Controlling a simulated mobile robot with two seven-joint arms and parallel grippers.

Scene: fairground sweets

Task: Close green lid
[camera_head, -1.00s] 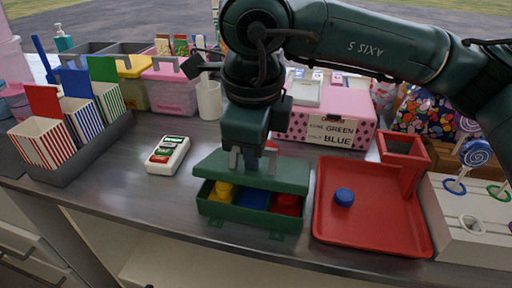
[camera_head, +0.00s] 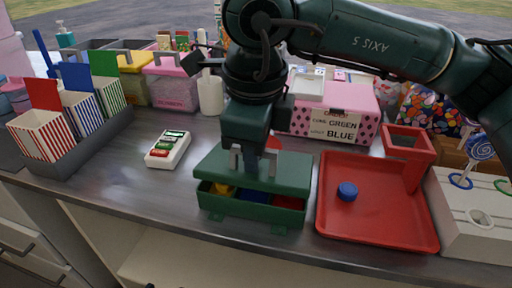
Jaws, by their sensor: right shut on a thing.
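A green box (camera_head: 250,208) stands near the counter's front edge in the middle of the head view. Its green lid (camera_head: 290,177) is tilted over it, with a gap at the front. Through the gap show parts of a yellow thing, a blue one and a red one inside. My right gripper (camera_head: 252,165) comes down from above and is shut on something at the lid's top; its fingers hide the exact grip. My left gripper is not in view.
A small white holder (camera_head: 158,160) lies to the left. Striped cartons (camera_head: 42,138) stand further left. A pink box (camera_head: 355,103) is behind.

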